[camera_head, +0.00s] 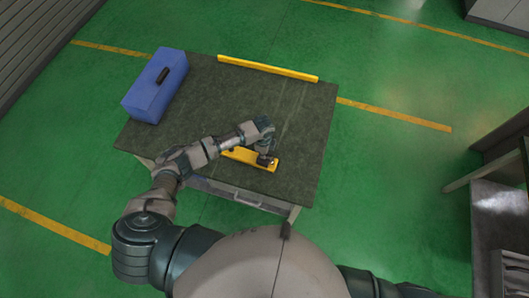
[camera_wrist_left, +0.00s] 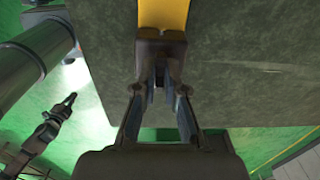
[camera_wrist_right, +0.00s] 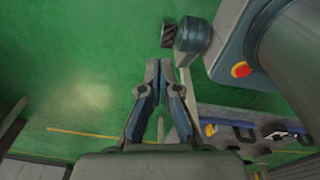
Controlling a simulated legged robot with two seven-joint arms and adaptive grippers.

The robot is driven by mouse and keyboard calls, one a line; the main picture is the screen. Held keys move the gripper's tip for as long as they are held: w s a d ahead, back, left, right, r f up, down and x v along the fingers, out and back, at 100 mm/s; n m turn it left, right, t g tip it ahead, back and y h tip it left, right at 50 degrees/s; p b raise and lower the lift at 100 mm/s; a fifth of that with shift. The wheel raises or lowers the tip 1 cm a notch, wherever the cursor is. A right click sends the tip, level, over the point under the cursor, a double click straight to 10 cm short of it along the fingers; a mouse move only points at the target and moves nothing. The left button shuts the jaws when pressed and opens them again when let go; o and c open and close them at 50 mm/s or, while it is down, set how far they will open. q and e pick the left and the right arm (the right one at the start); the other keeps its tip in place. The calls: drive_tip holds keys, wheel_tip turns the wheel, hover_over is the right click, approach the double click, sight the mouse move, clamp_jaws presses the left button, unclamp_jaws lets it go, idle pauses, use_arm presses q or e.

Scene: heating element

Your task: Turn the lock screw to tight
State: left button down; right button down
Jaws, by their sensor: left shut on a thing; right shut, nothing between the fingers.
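A yellow bar (camera_head: 244,155) lies near the front edge of the dark table. A dark fitting sits at its right end, and my left gripper (camera_head: 265,158) is over it, pointing down. In the left wrist view the yellow bar (camera_wrist_left: 163,14) runs up from a dark block (camera_wrist_left: 160,45). My left gripper's fingers (camera_wrist_left: 159,88) are shut on a small part at this block, which seems to be the lock screw; the fingers mostly hide it. My right gripper (camera_wrist_right: 157,72) is shut and empty above the green floor, outside the head view.
The dark table (camera_head: 220,100) carries a blue toolbox (camera_head: 157,86) at its left and a long yellow strip (camera_head: 268,68) along the back edge. Its middle and right are clear. A grey shelf unit (camera_head: 500,215) stands at the far right.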

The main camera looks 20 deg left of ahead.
use_arm(q)
drive_tip(key=c, duration=1.5)
unclamp_jaws()
drive_tip(key=shift+o, duration=1.3)
drive_tip(key=shift+d+r, duration=0.1)
drive_tip(key=shift+r, duration=0.15)
wheel_tip(320, 180, up, 11)
drive_tip(key=shift+r, duration=0.2)
use_arm(e)
drive_tip(key=shift+a, duration=0.35)
